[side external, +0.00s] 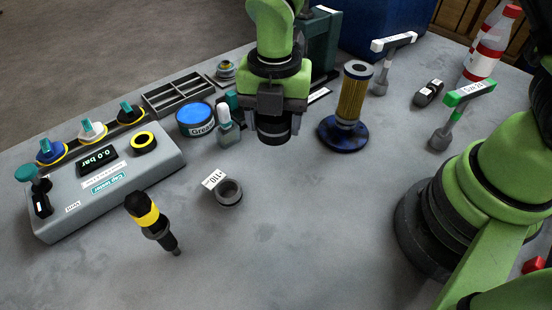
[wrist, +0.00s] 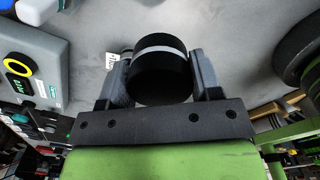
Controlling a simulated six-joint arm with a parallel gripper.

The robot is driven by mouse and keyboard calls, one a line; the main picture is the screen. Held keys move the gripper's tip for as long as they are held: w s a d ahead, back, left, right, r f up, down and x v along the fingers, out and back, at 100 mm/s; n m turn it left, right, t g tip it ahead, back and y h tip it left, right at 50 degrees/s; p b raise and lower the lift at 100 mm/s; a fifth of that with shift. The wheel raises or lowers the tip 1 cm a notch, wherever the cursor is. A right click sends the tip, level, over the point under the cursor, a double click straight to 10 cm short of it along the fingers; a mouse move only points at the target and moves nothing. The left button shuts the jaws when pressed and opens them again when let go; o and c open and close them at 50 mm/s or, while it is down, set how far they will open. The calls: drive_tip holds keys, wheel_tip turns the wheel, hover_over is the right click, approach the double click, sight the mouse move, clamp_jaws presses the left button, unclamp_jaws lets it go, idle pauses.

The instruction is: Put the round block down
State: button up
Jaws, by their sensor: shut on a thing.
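The round block is a black cylinder with a pale band; it shows in the wrist view (wrist: 160,72) between my two fingers. In the side external view its dark lower part (side external: 273,130) shows beneath my gripper (side external: 275,118). My gripper, also in the wrist view (wrist: 162,80), is shut on the block from both sides. The block appears held above the grey table (side external: 330,230); the exact gap under it is hard to judge.
A grey ring with a +110 tag (side external: 229,192) and a black-yellow injector (side external: 153,222) stand front left. A pressure tester (side external: 110,180), grease tin (side external: 196,120) and small bottle (side external: 226,128) are left. A yellow filter on a blue base (side external: 350,100) stands right. The table's front middle is clear.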

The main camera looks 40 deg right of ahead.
sight(276, 161)
drive_tip(key=shift+w+d+m, duration=0.3)
drive_tip(key=shift+w+d, duration=0.35)
drive_tip(key=shift+w+d+f, duration=0.15)
drive_tip(key=shift+w+d, duration=0.05)
drive_tip(key=shift+w, duration=0.05)
wheel_tip(276, 161, down, 10)
drive_tip(key=shift+w+r, duration=0.1)
drive_tip(key=shift+r, duration=0.1)
drive_tip(key=shift+d+f, duration=0.1)
drive_tip(key=o, duration=1.5)
